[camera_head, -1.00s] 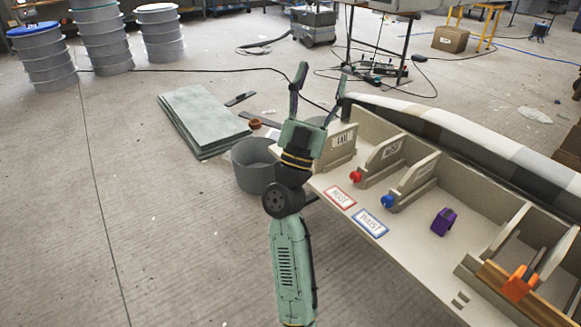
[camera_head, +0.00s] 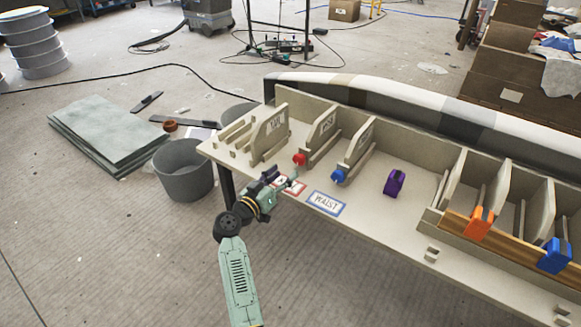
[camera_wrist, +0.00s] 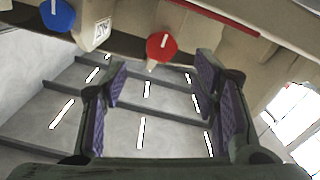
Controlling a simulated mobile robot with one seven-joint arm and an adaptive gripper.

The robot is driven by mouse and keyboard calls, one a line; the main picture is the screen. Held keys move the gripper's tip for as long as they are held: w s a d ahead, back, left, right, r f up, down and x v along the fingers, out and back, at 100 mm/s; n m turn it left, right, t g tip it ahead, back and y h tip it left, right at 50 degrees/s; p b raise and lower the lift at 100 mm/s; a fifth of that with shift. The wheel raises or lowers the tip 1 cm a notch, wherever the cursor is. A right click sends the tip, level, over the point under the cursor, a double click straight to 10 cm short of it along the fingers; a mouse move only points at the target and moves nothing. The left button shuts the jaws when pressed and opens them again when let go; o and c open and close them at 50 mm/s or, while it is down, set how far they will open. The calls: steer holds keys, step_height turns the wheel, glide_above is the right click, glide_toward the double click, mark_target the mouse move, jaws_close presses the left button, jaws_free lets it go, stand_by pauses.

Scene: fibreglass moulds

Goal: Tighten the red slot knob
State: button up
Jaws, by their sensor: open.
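The red slot knob (camera_head: 299,159) sits at the front of a divider on the bench (camera_head: 410,226). In the wrist view the knob (camera_wrist: 161,46) is a round red disc with a white, nearly upright mark. My gripper (camera_head: 282,177) is at the bench's front edge, in front of the red knob, and partly covers the red-bordered label (camera_head: 295,187). In the wrist view my gripper's (camera_wrist: 162,72) two purple-padded fingers are open and empty. The knob shows beyond the fingertips, roughly centred between them, with no contact visible.
A blue knob (camera_head: 337,176) is close to the right of the red one. A purple clamp (camera_head: 395,182), an orange clamp (camera_head: 479,222) and another blue piece (camera_head: 555,256) are farther right. A grey bucket (camera_head: 184,171) stands left of the bench.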

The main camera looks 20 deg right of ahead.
mark_target(297, 159)
steer(key=b+x, duration=0.6)
steer(key=shift+w+f, duration=0.1)
steer(key=shift+f, duration=0.2)
steer(key=shift+w+d+r+b, duration=0.3)
steer(key=shift+w+d+b, duration=0.25)
steer(key=shift+d, duration=0.1)
steer(key=shift+c, duration=0.3)
steer(key=c, duration=1.1)
steer(key=shift+r+p, duration=0.2)
steer(key=shift+p, duration=0.65)
